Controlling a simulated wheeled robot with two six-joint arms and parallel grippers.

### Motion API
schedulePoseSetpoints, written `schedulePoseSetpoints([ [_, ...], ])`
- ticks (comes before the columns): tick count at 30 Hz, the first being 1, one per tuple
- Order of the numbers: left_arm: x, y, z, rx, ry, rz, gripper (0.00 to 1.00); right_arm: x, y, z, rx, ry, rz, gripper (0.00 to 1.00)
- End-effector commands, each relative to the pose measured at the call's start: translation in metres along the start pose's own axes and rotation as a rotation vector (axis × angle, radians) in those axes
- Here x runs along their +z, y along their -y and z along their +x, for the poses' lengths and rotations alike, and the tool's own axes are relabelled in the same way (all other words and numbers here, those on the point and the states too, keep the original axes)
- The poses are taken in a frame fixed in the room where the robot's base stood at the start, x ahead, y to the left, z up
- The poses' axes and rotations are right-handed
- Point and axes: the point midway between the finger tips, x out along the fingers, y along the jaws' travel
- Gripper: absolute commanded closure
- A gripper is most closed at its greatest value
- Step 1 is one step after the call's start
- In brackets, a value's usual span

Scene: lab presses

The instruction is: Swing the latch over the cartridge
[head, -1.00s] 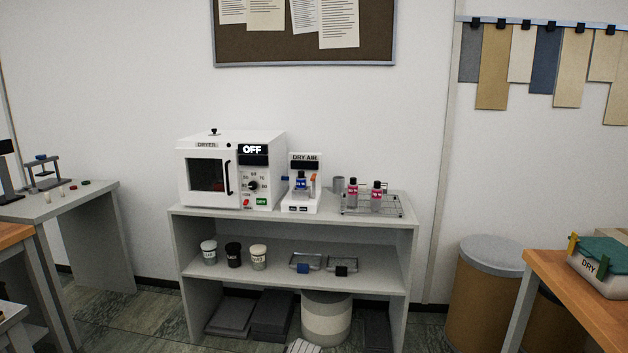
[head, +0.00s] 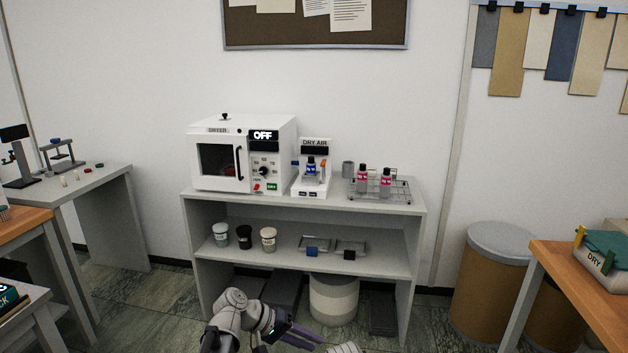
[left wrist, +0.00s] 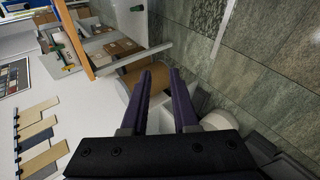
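The white dry-air unit (head: 313,172) stands on top of the grey shelf, just right of the dryer. A blue cartridge (head: 311,167) sits in its front. A small orange piece (head: 323,165), perhaps the latch, shows at the cartridge's right; its exact position is too small to tell. My left gripper (head: 307,339) is low at the bottom of the head view, in front of the shelf and well below the unit. In the left wrist view its two dark purple fingers (left wrist: 160,100) are apart with nothing between them. My right gripper is not in view.
The dryer (head: 219,163) reads OFF. A wire rack (head: 396,190) with pink bottles stands right of the unit. Cups and small trays sit on the middle shelf (head: 290,260). A wooden table (head: 575,285) is at right, beside a bin (head: 490,280). Floor shows at front.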

Motion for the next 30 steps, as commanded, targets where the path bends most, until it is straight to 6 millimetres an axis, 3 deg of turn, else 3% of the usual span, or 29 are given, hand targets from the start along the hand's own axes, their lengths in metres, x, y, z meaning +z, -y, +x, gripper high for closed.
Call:
schedulePoseSetpoints([
  [1, -0.018, -0.016, -0.027, 0.107, -0.050, -0.037, 0.79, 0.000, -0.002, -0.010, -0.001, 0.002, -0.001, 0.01],
  [6, -0.059, -0.051, -0.099, 0.414, -0.185, -0.115, 0.98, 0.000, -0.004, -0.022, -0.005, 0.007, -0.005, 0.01],
  [12, -0.083, -0.068, -0.157, 0.615, -0.279, -0.154, 1.00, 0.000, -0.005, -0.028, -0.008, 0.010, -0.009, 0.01],
  [16, -0.087, -0.071, -0.170, 0.660, -0.298, -0.161, 1.00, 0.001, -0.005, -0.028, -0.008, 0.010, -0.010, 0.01],
  [24, -0.087, -0.071, -0.171, 0.664, -0.299, -0.161, 1.00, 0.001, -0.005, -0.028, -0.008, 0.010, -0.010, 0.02],
  [30, -0.087, -0.071, -0.170, 0.663, -0.298, -0.161, 1.00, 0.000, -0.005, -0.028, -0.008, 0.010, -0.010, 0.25],
])
